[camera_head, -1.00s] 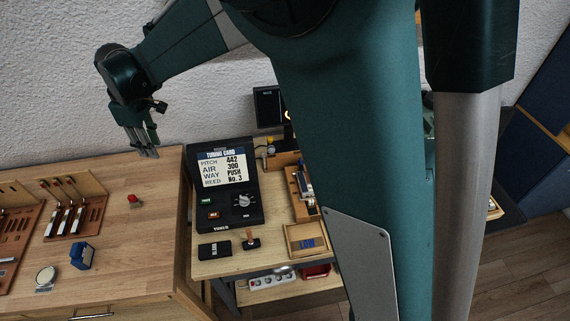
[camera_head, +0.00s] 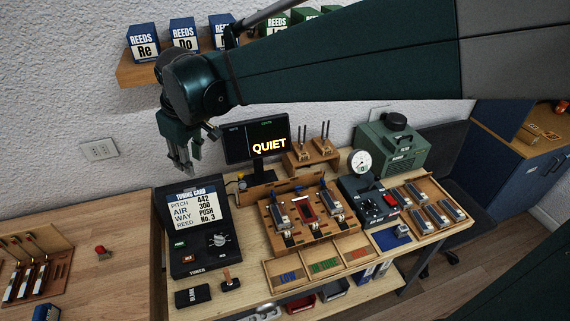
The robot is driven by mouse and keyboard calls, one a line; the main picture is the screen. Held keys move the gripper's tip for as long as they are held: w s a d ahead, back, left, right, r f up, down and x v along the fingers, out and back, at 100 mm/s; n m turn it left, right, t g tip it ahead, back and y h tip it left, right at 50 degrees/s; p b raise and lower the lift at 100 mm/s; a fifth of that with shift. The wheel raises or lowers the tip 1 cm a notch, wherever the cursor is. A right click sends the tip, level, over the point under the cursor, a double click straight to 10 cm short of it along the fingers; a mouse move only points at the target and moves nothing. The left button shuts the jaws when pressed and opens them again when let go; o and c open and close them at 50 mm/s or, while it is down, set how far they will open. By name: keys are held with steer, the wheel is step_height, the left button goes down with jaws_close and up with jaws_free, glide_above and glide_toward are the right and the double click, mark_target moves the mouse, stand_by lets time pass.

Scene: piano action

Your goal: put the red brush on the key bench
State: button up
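No thing in view is clearly a red brush. A small red object (camera_head: 101,251) stands on the left wooden bench (camera_head: 108,290); it is too small to tell whether it has bristles. Tools with white handles and reddish tips stand in a rack (camera_head: 52,238) at the far left. Which surface is the key bench is not marked. The middle bench (camera_head: 240,252) bears a wooden key fixture (camera_head: 268,215) with a red piece in it. My gripper (camera_head: 186,165) hangs in the air near the wall, above and behind the tuning card box. It looks open and empty.
The tuner box (camera_head: 196,228) has its lid up. A screen (camera_head: 255,142) reading QUIET stands behind. Labelled trays (camera_head: 288,277) line the middle bench's front edge. A shelf (camera_head: 140,70) with reed boxes is above my gripper. A green case (camera_head: 392,145) stands back right.

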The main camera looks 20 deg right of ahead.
steer(key=s+d+f+m+t, duration=0.1)
steer(key=s+d+m, duration=0.3)
steer(key=s+d, duration=0.7)
steer(key=s+d+f+m+t+h, duration=0.1)
steer(key=s+d+m, duration=0.4)
steer(key=s+d, duration=0.5)
steer(key=d+f+t, duration=0.1)
steer(key=d, duration=0.4)
steer(key=shift+s+d+t, duration=0.15)
steer(key=shift+s+t, duration=0.2)
steer(key=shift+t, duration=0.05)
